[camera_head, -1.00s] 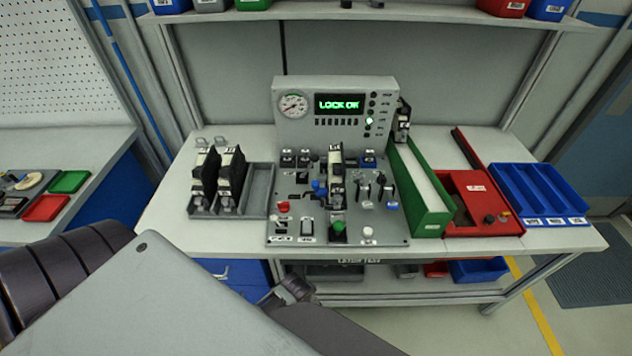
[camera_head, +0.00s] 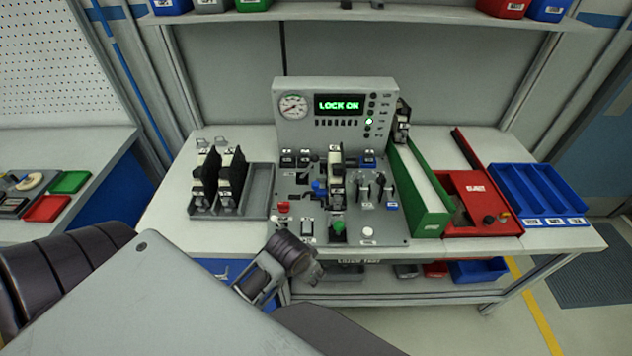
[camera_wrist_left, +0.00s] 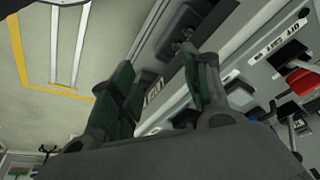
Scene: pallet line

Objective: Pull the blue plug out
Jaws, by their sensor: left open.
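The blue plug (camera_head: 320,187) is a small blue piece on the grey test panel (camera_head: 388,236), left of a tall black-and-white module (camera_head: 336,172). It appears seated in the panel, though its lower part is hard to make out. My left gripper (camera_head: 308,268) is low in front of the panel's near edge, apart from the plug and empty. In the left wrist view its dark green fingers (camera_wrist_left: 160,68) are spread with nothing between them. The plug cannot be made out there. My right gripper is not in view.
A gauge-and-display box (camera_head: 335,85) showing green text stands behind the panel. A grey tray with black modules (camera_head: 258,190) is at left. A green bin (camera_head: 432,222), a red box (camera_head: 485,203) and a blue tray (camera_head: 540,190) are at right. The bench's front edge is near my gripper.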

